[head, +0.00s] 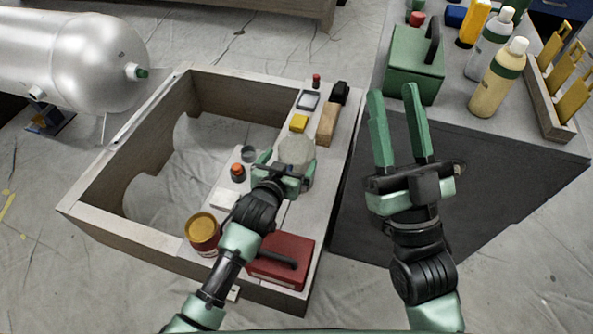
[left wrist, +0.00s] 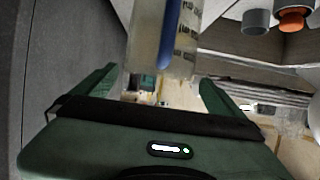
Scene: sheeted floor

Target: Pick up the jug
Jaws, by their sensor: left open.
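The jug (head: 297,150) is a pale, translucent vessel on the light shelf along the right side of the wooden box. In the left wrist view, a clear body with a blue strip and dark markings, which looks like the jug (left wrist: 150,35), stands between the finger lines. My left gripper (head: 284,160) is open at the near side of the jug and hides its lower part. I cannot tell whether a finger touches it. My right gripper (head: 394,92) is open and empty, raised in front of the dark cabinet.
On the shelf near the jug are an orange-capped jar (head: 238,173), a grey cup (head: 249,153), a yellow block (head: 299,123) and a wooden block (head: 328,124). A yellow-lidded can (head: 202,230) and red toolbox (head: 281,262) are nearer. The cabinet (head: 480,165) stands to the right.

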